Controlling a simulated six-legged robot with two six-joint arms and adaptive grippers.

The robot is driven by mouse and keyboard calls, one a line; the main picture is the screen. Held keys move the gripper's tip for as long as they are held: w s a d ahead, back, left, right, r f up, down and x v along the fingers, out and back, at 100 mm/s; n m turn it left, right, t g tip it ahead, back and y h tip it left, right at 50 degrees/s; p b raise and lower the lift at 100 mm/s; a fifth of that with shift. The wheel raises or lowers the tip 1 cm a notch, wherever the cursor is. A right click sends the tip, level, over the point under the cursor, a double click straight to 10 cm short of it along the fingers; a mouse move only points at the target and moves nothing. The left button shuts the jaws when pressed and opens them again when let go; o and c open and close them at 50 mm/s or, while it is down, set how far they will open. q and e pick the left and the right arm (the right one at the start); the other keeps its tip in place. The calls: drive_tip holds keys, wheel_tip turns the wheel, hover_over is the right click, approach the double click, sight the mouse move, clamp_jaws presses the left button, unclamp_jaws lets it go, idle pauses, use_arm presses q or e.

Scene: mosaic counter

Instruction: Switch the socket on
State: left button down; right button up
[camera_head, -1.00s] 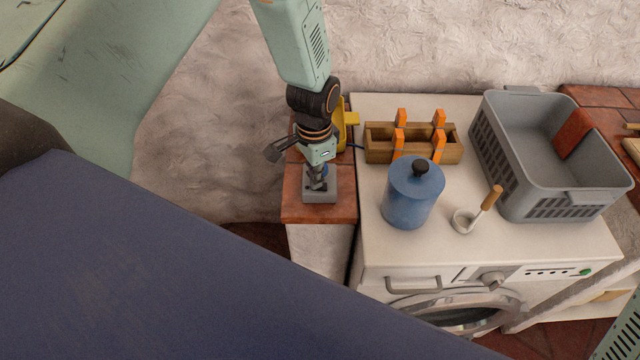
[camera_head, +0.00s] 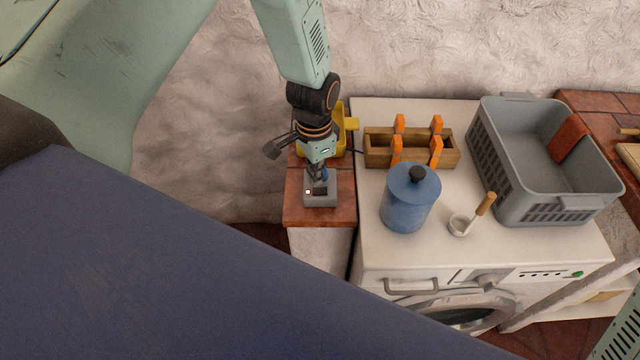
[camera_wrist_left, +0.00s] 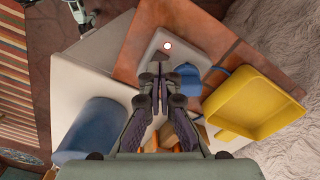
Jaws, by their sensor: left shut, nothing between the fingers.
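The socket (camera_head: 320,202) is a small grey box on the tiled counter left of the white washing machine. A dark patch and a small bright white spot show on its top. In the left wrist view the socket (camera_wrist_left: 151,58) has a white spot ringed in red. A blue plug-like piece (camera_wrist_left: 188,77) is at the socket, partly hidden by the fingers. My left gripper (camera_head: 318,181) points down at the socket's back part, shut and empty. Its fingertips (camera_wrist_left: 160,88) are together; whether they touch the socket I cannot tell. My right gripper is out of view.
A yellow bin (camera_head: 340,128) stands behind the socket, close to my left gripper. On the washing machine (camera_head: 370,248) are a blue canister (camera_head: 408,205), a wooden box (camera_head: 378,157), a ladle (camera_head: 484,205) and a grey basket (camera_head: 548,208). The counter's front edge is near the socket.

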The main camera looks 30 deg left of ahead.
sight(316, 190)
use_arm(q)
drive_tip(key=shift+w+r+p, duration=0.2)
drive_tip(key=shift+r+p, duration=1.05)
drive_tip(key=shift+r, duration=0.3)
drive_tip(key=shift+s+r, duration=0.1)
drive_tip(key=shift+r, duration=0.25)
drive_tip(key=shift+s, duration=0.1)
drive_tip(key=shift+w+f, duration=0.15)
drive_tip(key=shift+w, duration=0.05)
